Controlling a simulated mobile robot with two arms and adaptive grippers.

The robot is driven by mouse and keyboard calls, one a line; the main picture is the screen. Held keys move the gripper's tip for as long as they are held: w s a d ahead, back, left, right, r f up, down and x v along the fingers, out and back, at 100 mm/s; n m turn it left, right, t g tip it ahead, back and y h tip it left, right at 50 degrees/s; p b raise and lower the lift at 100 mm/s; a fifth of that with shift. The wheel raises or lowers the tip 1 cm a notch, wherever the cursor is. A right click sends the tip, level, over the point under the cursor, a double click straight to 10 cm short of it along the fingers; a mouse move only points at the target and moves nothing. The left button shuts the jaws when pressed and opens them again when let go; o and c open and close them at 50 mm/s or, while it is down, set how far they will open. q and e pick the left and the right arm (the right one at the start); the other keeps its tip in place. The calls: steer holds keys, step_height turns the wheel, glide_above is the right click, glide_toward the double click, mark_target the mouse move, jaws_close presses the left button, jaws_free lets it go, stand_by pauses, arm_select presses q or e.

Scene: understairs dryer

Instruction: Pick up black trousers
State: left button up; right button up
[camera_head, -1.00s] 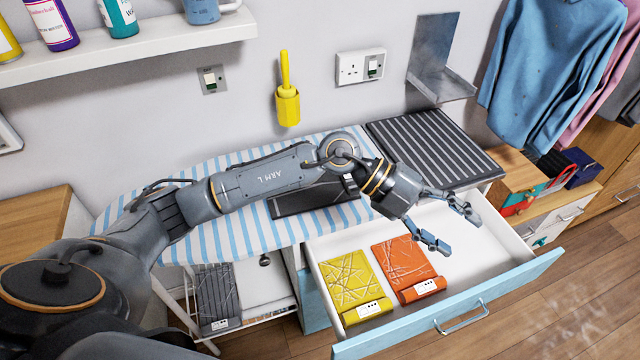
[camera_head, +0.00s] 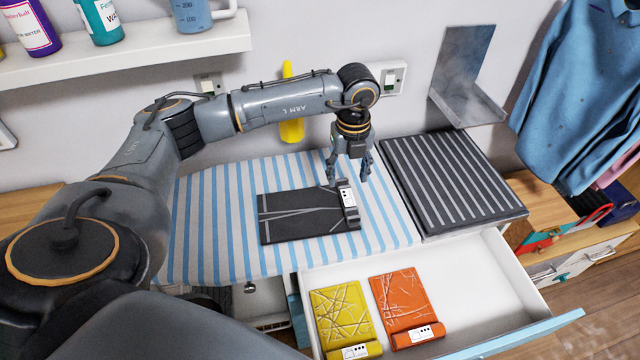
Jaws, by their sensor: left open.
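The black trousers (camera_head: 295,213) appear as a flat dark folded piece with pale lines and a white label on a rolled right edge. They lie on the blue-and-white striped ironing board (camera_head: 215,220). My left gripper (camera_head: 348,181) points down at the label end of the dark piece, fingers spread to either side of that end. Its fingers are open, and I cannot tell whether they touch the cloth. My right gripper is not in view.
An open drawer (camera_head: 480,262) in front holds a yellow folded piece (camera_head: 345,312) and an orange one (camera_head: 402,300). A dark striped panel (camera_head: 450,180) lies right of the board. A shelf (camera_head: 130,58) with bottles and a blue shirt (camera_head: 580,95) are above.

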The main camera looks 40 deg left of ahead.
mark_target(348, 197)
arm_select(q)
step_height(348, 197, down, 3)
steer(key=shift+a+f, duration=0.1)
steer(key=shift+a, duration=0.05)
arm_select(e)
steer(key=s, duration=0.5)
arm_select(q)
steer(key=f+p, duration=0.1)
steer(key=w+f, duration=0.1)
steer(key=f, duration=0.1)
steer(key=shift+w+p, duration=0.15)
steer(key=shift+p, duration=0.25)
steer(key=shift+w+f, duration=0.2)
steer(key=shift+f, duration=0.95)
steer(key=shift+f+p, duration=0.3)
steer(key=shift+f, duration=0.2)
steer(key=shift+c, duration=0.2)
steer(key=c, duration=1.1)
jaws_close()
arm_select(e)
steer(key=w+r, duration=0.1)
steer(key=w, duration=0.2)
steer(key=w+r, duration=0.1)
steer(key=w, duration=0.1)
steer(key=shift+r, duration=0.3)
